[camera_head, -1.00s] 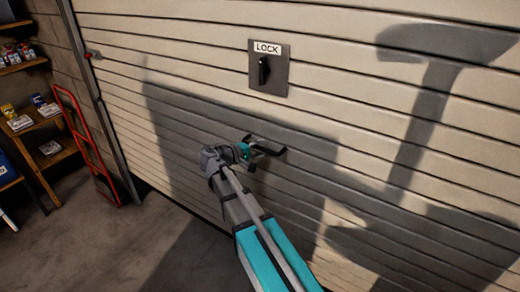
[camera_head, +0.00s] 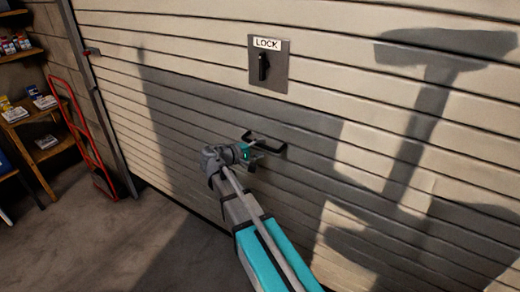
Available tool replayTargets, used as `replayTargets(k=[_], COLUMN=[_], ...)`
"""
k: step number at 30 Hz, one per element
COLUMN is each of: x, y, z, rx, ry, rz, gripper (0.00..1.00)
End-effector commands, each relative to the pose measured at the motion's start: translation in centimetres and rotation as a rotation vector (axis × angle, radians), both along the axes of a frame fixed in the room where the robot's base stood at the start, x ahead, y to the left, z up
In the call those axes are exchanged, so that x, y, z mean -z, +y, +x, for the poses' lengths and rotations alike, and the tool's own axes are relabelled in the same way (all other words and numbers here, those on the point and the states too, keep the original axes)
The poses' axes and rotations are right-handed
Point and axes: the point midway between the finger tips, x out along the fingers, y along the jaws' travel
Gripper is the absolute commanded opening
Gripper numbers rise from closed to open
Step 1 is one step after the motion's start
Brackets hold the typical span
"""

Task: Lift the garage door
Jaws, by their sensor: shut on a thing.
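The garage door (camera_head: 330,70) is a wide cream door of horizontal slats and fills most of the view. It looks closed, with its lower edge near the floor at the left. A black handle (camera_head: 277,148) sits on it, below a dark lock plate (camera_head: 281,80) labelled LOCK with a black knob (camera_head: 263,67) standing upright. My gripper (camera_head: 254,152) is at the handle and shut on it. The fingers hide part of the handle. The right end of the handle shows past them.
A red hand truck (camera_head: 82,140) leans by the wall at the left. Shelves (camera_head: 40,152) with small boxes stand beside it. A metal door rail (camera_head: 98,100) runs along the door's left edge. The concrete floor (camera_head: 150,245) at lower left is clear.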

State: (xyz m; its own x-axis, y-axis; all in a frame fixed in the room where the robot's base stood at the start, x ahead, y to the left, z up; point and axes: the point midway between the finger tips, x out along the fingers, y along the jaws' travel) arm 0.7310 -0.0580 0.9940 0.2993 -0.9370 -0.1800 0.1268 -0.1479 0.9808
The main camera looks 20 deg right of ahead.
Motion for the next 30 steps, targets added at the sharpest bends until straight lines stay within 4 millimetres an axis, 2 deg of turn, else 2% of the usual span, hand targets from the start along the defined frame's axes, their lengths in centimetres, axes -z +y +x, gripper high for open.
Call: replayTargets(k=[1,30], x=[1.0,8.8], y=[0.1,0.1], z=[-0.1,-0.1], rx=[0.0,0.0], ry=[0.0,0.0], rz=[0.004,0.004], gripper=[0.57,0.57])
